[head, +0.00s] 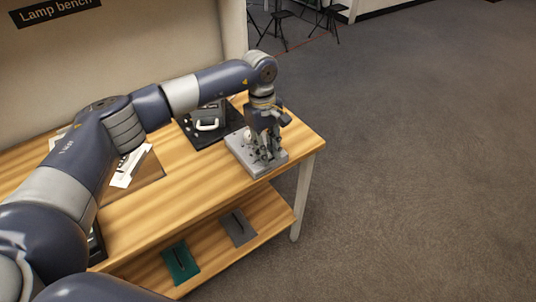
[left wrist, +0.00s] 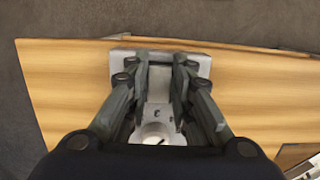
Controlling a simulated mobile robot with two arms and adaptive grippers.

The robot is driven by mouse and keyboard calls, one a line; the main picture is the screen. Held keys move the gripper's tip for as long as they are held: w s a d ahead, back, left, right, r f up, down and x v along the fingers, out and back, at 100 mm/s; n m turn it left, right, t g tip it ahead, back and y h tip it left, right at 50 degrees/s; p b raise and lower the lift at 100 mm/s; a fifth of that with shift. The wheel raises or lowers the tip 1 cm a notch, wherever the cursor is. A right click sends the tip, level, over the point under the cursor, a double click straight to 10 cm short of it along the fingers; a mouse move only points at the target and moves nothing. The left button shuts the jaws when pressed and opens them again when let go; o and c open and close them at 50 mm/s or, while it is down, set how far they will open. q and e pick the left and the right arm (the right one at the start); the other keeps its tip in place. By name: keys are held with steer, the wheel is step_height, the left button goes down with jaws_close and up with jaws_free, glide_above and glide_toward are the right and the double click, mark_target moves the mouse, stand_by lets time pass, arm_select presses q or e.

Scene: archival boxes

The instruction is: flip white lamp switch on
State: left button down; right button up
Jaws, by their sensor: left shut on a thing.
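My left gripper (head: 263,150) points straight down over the pale grey switch box (head: 243,157) at the table's right front corner. In the left wrist view, its fingers (left wrist: 161,68) come down on either side of the middle of the box (left wrist: 202,63). The gripper is shut on the lamp switch, which is mostly hidden between the fingers. A small round whitish part, perhaps the lamp, shows beside the fingers in the head view, and a white round part (left wrist: 158,134) shows in the left wrist view. I cannot tell whether the lamp is lit. My right gripper is out of view.
A dark case with a white handle (head: 207,125) stands on a black mat behind the box. A lower shelf holds a green (head: 180,263) and a grey piece (head: 238,227). Open floor lies right.

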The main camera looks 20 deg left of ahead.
arm_select(q)
steer(key=shift+w+a+f+g+h+b, duration=0.2)
steer(key=shift+g+h+b, duration=0.25)
steer(key=shift+b, duration=0.35)
steer(key=shift+r+h, duration=0.25)
steer(key=shift+r, duration=0.05)
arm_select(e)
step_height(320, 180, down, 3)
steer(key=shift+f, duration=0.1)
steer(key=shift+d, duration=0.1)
arm_select(q)
steer(key=c, duration=1.4)
jaws_free()
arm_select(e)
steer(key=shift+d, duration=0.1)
arm_select(q)
steer(key=v, duration=1.2)
steer(key=shift+f, duration=0.1)
